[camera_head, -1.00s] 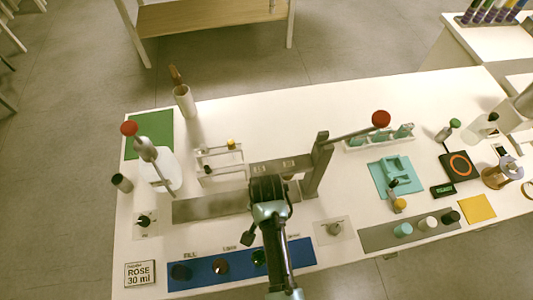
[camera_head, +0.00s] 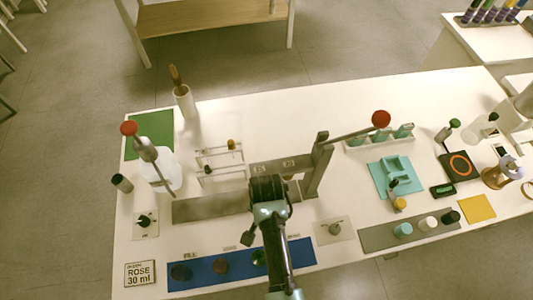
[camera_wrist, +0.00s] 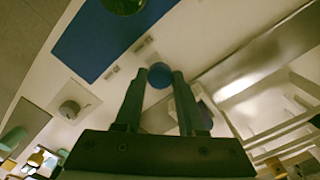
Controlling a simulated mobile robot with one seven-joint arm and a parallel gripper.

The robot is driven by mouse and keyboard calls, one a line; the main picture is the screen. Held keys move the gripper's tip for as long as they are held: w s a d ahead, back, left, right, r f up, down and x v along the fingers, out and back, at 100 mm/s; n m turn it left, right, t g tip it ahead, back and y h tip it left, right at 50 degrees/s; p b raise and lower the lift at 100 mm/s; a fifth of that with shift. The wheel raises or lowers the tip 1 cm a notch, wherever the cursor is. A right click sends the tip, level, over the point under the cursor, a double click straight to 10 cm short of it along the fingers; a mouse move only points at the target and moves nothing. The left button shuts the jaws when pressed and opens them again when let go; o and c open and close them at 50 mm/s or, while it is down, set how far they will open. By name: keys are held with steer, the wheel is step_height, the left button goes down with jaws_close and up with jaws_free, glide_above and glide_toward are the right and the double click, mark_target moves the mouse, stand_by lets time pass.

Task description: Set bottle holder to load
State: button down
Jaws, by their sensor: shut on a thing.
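My gripper (camera_head: 268,192) reaches down over the front edge of a grey metal track (camera_head: 205,208), beside the lever press. In the wrist view, my fingers (camera_wrist: 158,80) are shut on a round blue knob (camera_wrist: 160,76). A darker blue-purple part (camera_wrist: 205,116) shows behind the right finger. In the head view my gripper and arm hide the knob and most of the holder it belongs to. Small labels (camera_head: 191,255) stand along the back edge of the blue panel; their text is hard to read.
The press column (camera_head: 318,165) with its red-knobbed lever (camera_head: 380,119) stands close on the right. A clear rack (camera_head: 220,163) and a white bottle (camera_head: 160,170) stand to the left. The table's back middle is clear.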

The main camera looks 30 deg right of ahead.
stand_by(0.8)
steer(key=w+a, duration=0.1)
steer(key=a, duration=0.2)
steer(key=w+a+p, duration=0.1)
steer(key=a, duration=0.3)
steer(key=w+a, duration=0.1)
steer(key=a, duration=0.2)
steer(key=shift+a, duration=0.35)
steer(key=c, duration=0.5)
jaws_free()
steer(key=shift+r, duration=0.1)
step_height(320, 180, up, 13)
steer(key=shift+p, duration=0.4)
